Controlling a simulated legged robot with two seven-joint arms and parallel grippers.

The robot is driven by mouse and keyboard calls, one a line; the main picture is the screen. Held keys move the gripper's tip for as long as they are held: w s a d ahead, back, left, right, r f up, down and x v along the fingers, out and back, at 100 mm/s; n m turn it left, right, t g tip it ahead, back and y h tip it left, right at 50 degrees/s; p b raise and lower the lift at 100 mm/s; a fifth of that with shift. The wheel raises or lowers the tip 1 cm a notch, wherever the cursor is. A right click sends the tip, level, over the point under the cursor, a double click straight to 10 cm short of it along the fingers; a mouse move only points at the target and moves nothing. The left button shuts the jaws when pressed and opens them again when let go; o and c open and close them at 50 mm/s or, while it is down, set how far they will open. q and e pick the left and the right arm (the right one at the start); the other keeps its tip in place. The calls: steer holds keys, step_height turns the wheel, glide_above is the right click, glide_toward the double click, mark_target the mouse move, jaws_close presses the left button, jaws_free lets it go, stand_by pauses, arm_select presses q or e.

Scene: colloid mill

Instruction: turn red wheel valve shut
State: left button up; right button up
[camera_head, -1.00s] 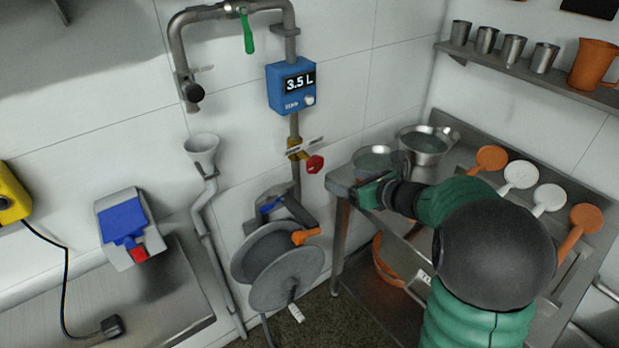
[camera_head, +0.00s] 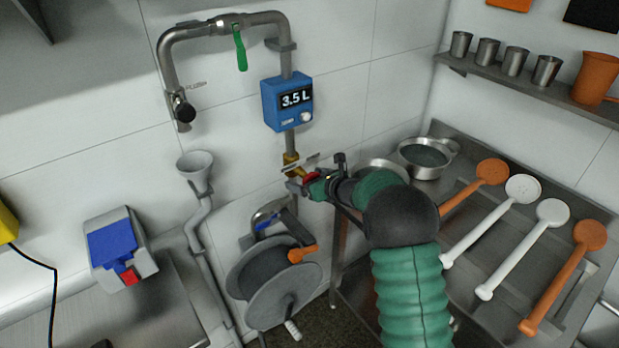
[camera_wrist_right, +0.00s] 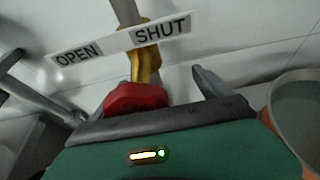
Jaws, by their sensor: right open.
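The red wheel valve (camera_head: 311,178) sits on a yellow brass fitting (camera_head: 291,162) on the wall pipe below the blue meter. My right gripper (camera_head: 297,186) is open at the wheel, which it partly hides in the head view. In the right wrist view the red wheel (camera_wrist_right: 137,97) is close in front of the gripper, left of the one finger (camera_wrist_right: 210,84) that shows clearly. I cannot tell whether they touch. A white label (camera_wrist_right: 118,44) reading OPEN on the left and SHUT on the right lies across the fitting. My left gripper is not in view.
The blue meter (camera_head: 287,102) reads 3.5 L. A hose reel (camera_head: 272,285) with an orange handle is below the valve. A steel bench (camera_head: 478,262) with pots and several ladles stands to the right. A funnel (camera_head: 194,172) is left of the pipe.

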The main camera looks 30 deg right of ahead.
mark_target(306, 179)
steer(key=s+a+r, duration=0.2)
steer(key=a+r, duration=0.1)
steer(key=c, duration=0.3)
steer(key=shift+f, duration=0.1)
steer(key=shift+c, duration=1.3)
steer(key=shift+w+d+f, duration=0.1)
steer(key=shift+d+f, duration=0.3)
steer(key=shift+d, duration=0.35)
steer(key=c, duration=0.5)
steer(key=shift+d, duration=0.25)
steer(key=shift+c, duration=1)
steer(key=shift+a, duration=0.4)
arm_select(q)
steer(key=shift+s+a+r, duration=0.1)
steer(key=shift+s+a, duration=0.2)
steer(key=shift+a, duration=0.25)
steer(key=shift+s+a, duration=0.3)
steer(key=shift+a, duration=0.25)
arm_select(e)
steer(key=shift+d, duration=0.1)
